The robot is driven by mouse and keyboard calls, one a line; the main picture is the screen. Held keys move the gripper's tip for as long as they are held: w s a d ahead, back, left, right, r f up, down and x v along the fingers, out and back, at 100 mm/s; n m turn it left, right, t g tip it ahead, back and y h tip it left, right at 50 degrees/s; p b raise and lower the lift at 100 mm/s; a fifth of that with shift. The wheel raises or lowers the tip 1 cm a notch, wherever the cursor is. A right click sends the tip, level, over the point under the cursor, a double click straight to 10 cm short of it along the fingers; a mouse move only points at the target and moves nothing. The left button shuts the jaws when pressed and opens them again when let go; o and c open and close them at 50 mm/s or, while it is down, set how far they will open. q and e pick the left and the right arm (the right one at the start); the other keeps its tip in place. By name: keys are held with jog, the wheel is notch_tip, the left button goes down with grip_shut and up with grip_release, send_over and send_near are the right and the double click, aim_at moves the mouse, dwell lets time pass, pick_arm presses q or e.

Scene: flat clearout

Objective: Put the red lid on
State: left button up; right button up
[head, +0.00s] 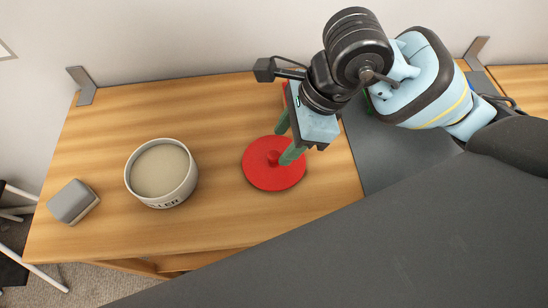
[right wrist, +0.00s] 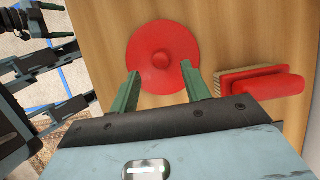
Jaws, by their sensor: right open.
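The red lid (head: 262,176) is a round disc with a small knob in the middle. It lies on the wooden table, right of the round tub. The white tub (head: 178,194) stands uncovered, with pale beige content and dark lettering on its side. My right gripper (head: 285,144) is open above the lid, its green fingers near the knob. In the right wrist view the lid (right wrist: 163,40) shows ahead of the two fingertips (right wrist: 162,76), with the knob between their lines and nothing held.
A grey block (head: 72,201) lies at the table's left end. A red-handled brush (right wrist: 262,83) lies right of the lid in the wrist view. A dark grey surface (head: 390,150) adjoins on the right. Bare wood (head: 222,160) separates tub and lid.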

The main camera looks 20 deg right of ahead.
aim_at(275, 153)
jog(key=x, duration=0.4)
jog(key=shift+w, duration=0.1)
grip_shut()
jog(key=shift+r, duration=0.1)
